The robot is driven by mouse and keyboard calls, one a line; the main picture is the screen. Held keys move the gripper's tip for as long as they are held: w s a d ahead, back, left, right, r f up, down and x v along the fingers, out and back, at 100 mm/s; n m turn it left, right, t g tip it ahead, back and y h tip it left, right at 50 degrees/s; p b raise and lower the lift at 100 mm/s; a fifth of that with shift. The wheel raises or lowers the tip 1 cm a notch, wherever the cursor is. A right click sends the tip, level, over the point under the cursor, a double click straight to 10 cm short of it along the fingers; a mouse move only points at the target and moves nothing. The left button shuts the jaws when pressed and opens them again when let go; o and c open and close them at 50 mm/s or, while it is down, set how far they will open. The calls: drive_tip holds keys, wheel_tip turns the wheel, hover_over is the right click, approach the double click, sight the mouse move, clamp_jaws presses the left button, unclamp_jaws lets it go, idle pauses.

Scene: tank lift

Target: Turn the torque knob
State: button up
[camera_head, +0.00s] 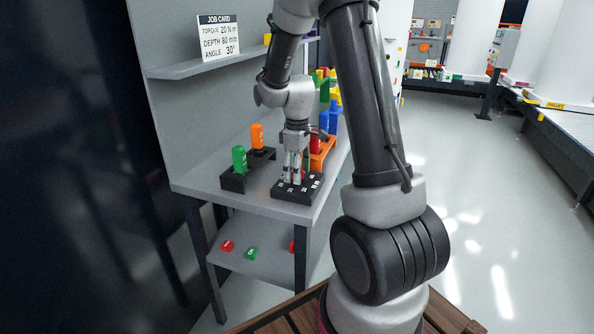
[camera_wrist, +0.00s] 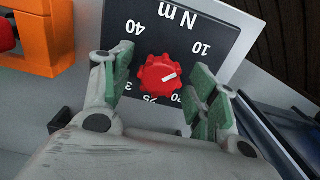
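The red torque knob (camera_wrist: 159,77) sits on a black dial plate (camera_wrist: 185,22), which reads upside down in the wrist view. Its white mark points right, between the 10 and the partly hidden 20. "N m" and 40 also show; other numbers are partly covered. My gripper (camera_wrist: 160,80) is open, with a green-padded finger on each side of the knob and gaps between. In the head view my gripper (camera_head: 292,168) points down over the black box (camera_head: 296,190) on the bench, hiding the knob. The job card (camera_head: 219,37) reads torque 20 N m and angle 30°.
Left of the box, a green block (camera_head: 239,158) and an orange block (camera_head: 257,135) stand in dark holders. An orange holder (camera_head: 322,154) stands close behind the box. The shelf (camera_head: 205,65) is above. Small red and green pieces lie on the lower shelf (camera_head: 262,262).

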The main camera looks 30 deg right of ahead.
drive_tip(key=c, duration=0.9)
drive_tip(key=shift+c, duration=0.2)
drive_tip(key=shift+m, duration=0.4)
drive_tip(key=m, duration=0.3)
drive_tip(key=shift+m, duration=0.4)
drive_tip(key=m, duration=0.4)
drive_tip(key=shift+m, duration=0.3)
drive_tip(key=m, duration=0.4)
drive_tip(key=shift+m, duration=2.2)
